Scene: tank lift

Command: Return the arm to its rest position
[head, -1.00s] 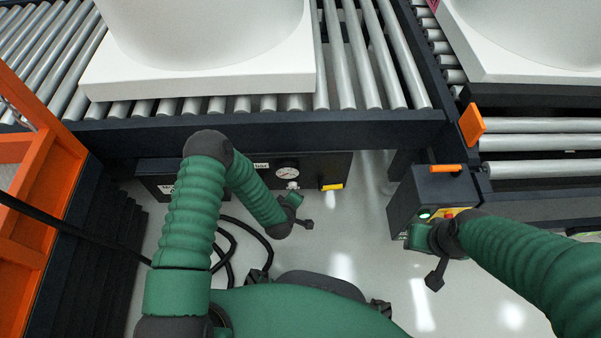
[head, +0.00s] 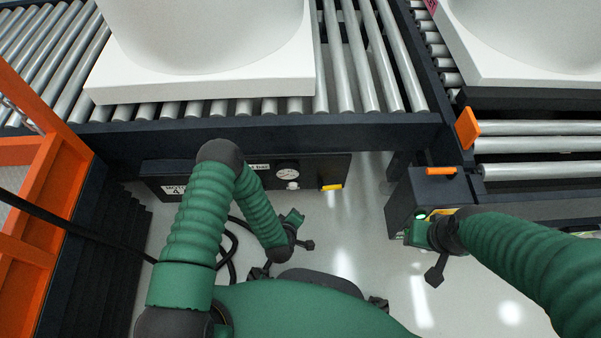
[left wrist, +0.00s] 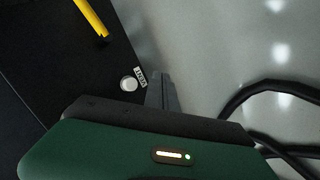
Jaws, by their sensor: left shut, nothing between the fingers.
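My left arm (head: 195,215) comes in from the left, bent at the elbow. Its gripper (head: 294,217) hangs over the pale floor in front of the dark panel under the conveyor. In the left wrist view the fingers (left wrist: 160,91) are together, shut and empty, with a white round button (left wrist: 128,84) on the black panel beyond them. My right gripper (head: 416,232) is at the front of the dark control box (head: 443,194) on the right, by its lit green light (head: 421,216). Its fingertips are too small and covered to tell whether they are open.
White tanks sit on the left roller conveyor (head: 280,134) and on the right one (head: 540,145). A gauge (head: 287,174) and a yellow piece (head: 331,187) are on the panel. An orange frame (head: 45,230) stands left. Black hoses (head: 232,240) lie near my left arm. Floor between the grippers is clear.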

